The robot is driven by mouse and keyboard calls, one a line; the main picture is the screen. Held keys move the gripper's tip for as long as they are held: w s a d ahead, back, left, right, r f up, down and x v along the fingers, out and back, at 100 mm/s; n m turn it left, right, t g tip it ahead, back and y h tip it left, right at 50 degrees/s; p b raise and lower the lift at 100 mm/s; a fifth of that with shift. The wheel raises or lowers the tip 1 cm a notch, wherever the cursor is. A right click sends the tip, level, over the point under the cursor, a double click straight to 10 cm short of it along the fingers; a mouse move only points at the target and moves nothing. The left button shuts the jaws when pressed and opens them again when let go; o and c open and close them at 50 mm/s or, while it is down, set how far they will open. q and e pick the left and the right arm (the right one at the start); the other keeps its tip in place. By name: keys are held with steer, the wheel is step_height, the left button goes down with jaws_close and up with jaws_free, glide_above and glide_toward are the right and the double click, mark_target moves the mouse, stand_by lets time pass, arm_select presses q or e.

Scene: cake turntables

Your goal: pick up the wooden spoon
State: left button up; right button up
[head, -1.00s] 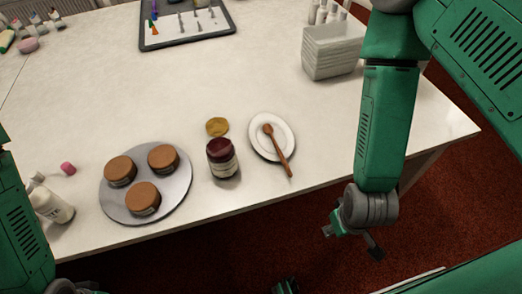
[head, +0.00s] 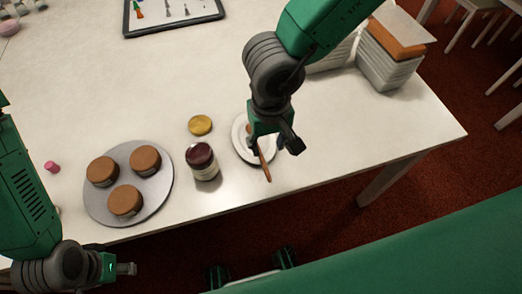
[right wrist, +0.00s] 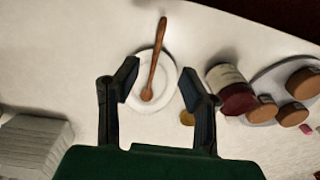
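The wooden spoon (head: 266,170) lies across a small white plate (head: 239,132), its handle reaching past the rim toward the table's front edge. My right gripper (head: 272,145) is above the plate and hides part of the spoon in the head view. In the right wrist view, the gripper (right wrist: 158,88) is open and empty, its fingers spread to either side of the spoon bowl. The spoon (right wrist: 154,62) is whole there, on the plate (right wrist: 169,82), apart from the fingers. My left gripper (head: 124,269) is at the lower left, off the table's front edge; its opening is unclear.
A dark red jar (head: 203,165) stands left of the plate, with a gold lid (head: 200,125) behind it. A grey turntable (head: 158,196) with three brown cakes is further left. Stacked pale containers (head: 387,66) stand at the back right. The table right of the plate is clear.

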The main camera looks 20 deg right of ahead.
steer(key=b, duration=0.2)
glide_above(266, 171)
steer(key=f, duration=0.7)
steer(key=shift+a+f, duration=0.25)
steer(key=shift+f, duration=0.05)
steer(key=shift+a+f, duration=0.1)
steer(key=shift+f, duration=0.35)
steer(key=f, duration=0.2)
steer(key=d+f, duration=0.1)
steer(key=shift+f, duration=0.4)
steer(key=shift+d+f, duration=0.1)
steer(key=shift+f, duration=0.45)
steer(key=shift+a+r, duration=0.1)
steer(key=shift+a, duration=0.2)
jaws_close()
